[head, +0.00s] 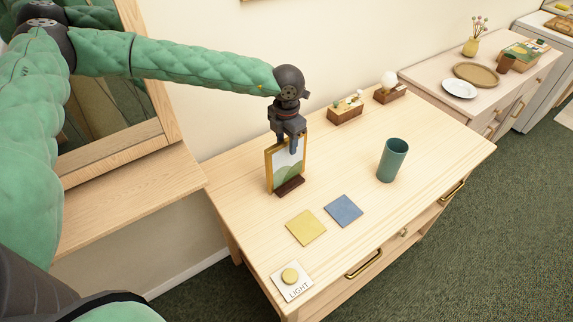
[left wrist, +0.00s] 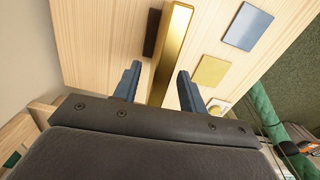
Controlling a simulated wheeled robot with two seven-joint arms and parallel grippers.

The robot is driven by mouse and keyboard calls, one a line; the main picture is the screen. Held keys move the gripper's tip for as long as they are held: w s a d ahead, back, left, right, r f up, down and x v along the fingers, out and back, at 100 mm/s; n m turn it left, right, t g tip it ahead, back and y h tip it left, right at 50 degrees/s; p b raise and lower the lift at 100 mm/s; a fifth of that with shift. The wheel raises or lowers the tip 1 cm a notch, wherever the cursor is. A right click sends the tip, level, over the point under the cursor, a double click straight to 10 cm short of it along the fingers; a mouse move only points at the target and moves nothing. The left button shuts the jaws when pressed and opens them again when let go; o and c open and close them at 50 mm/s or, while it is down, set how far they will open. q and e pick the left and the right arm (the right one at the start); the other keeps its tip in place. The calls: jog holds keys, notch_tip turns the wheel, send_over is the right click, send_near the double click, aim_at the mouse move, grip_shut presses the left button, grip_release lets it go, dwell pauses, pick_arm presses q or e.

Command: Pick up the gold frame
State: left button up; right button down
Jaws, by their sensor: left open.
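The gold frame (head: 269,172) stands upright on the wooden dresser, resting at a dark brown base (head: 290,186); its picture shows pale sky and green hills. My left gripper (head: 292,147) is right above it, pointing down, its fingers overlapping the frame's upper part in the head view. In the left wrist view the gold frame's top edge (left wrist: 174,50) runs between the two open fingers of my left gripper (left wrist: 157,88), with a gap on each side. The dark base (left wrist: 151,34) lies beside it there. My right gripper is not in view.
A teal cup (head: 392,160) stands to the right. A yellow square (head: 306,227) and a blue square (head: 343,211) lie in front. A light button (head: 291,279) sits at the front corner. Wooden boxes (head: 345,112) stand along the wall. A mirror (head: 100,100) leans at left.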

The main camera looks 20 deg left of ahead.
pick_arm(q)
grip_shut()
dwell(1.4)
